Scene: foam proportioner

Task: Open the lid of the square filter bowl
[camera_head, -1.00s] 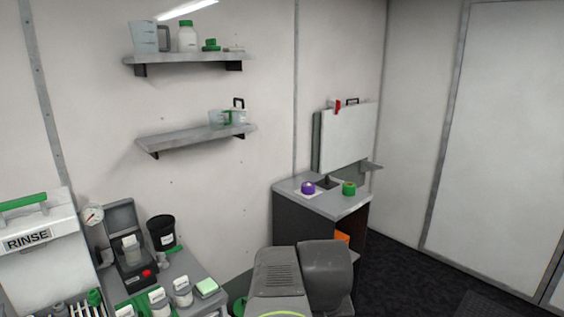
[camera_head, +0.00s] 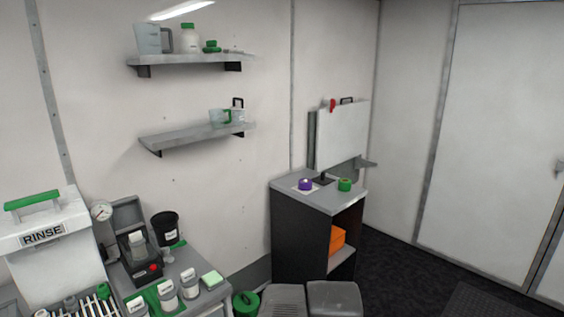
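I cannot pick out a square filter bowl with certainty in this view. A small dark grey case (camera_head: 140,262) with a raised grey lid (camera_head: 127,213) stands on the left bench. A black round pot (camera_head: 165,228) with a white label stands behind it. My gripper is not in view; only grey parts of my own arm show at the bottom edge, right of the left bench.
A white RINSE tank (camera_head: 60,262) with a green handle stands at left. A grey cabinet (camera_head: 290,242) holds a purple item (camera_head: 305,184) and a green item (camera_head: 345,184). Two wall shelves (camera_head: 190,60) carry jugs. Dark floor (camera_head: 400,275) is open at right.

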